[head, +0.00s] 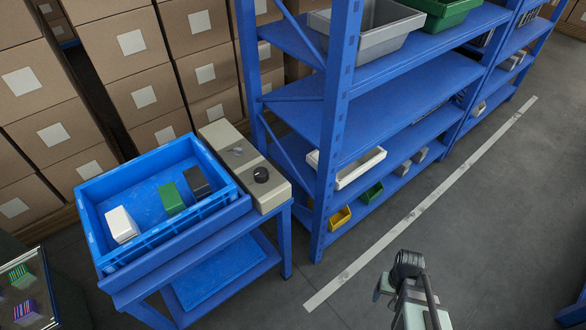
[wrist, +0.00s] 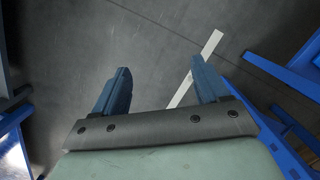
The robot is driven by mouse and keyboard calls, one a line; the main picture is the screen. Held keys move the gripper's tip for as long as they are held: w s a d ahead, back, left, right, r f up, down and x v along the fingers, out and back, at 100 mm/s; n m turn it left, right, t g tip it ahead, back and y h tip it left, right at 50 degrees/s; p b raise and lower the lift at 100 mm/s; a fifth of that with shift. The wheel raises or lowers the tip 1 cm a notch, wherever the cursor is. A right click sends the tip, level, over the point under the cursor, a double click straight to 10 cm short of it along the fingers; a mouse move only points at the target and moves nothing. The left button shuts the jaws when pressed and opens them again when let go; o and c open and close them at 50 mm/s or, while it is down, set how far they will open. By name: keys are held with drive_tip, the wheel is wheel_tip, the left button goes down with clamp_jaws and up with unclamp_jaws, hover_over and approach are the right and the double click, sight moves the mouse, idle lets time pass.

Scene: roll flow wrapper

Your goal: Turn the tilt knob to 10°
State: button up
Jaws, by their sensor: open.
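A beige control box (head: 235,155) stands on the blue cart, to the right of the blue tray. On its top are a round black knob (head: 261,174) and, farther back, a small grey part (head: 236,151) that may be a lever or handle. I cannot read any scale or tell which is the tilt knob. My gripper (head: 391,287) is over the open floor at the lower right of the head view, well apart from the box. In the wrist view my gripper (wrist: 163,88) is open and empty, with only floor between its fingers.
A blue tray (head: 92,229) on the cart (head: 288,225) holds white, green and dark blocks. A tall blue shelf (head: 333,130) with bins stands right of the box. Stacked cartons (head: 150,95) fill the back. The floor (head: 480,220) around my gripper is clear.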

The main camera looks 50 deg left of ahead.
drive_tip(key=w+a+r+n+t+y, duration=0.1)
drive_tip(key=a+r, duration=0.2)
drive_tip(key=a, duration=0.2)
drive_tip(key=w+a+r+n, duration=0.1)
drive_tip(key=a+r, duration=0.2)
drive_tip(key=a, duration=0.3)
wheel_tip(320, 180, up, 33)
drive_tip(key=n+g+y, duration=0.3)
drive_tip(key=n, duration=1.5)
hover_over(262, 172)
drive_tip(key=w+d, duration=0.4)
drive_tip(key=x, duration=1.4)
drive_tip(key=shift+w+a, duration=0.25)
drive_tip(key=shift+a, duration=0.1)
drive_tip(key=shift+r, duration=0.1)
drive_tip(key=c, duration=1)
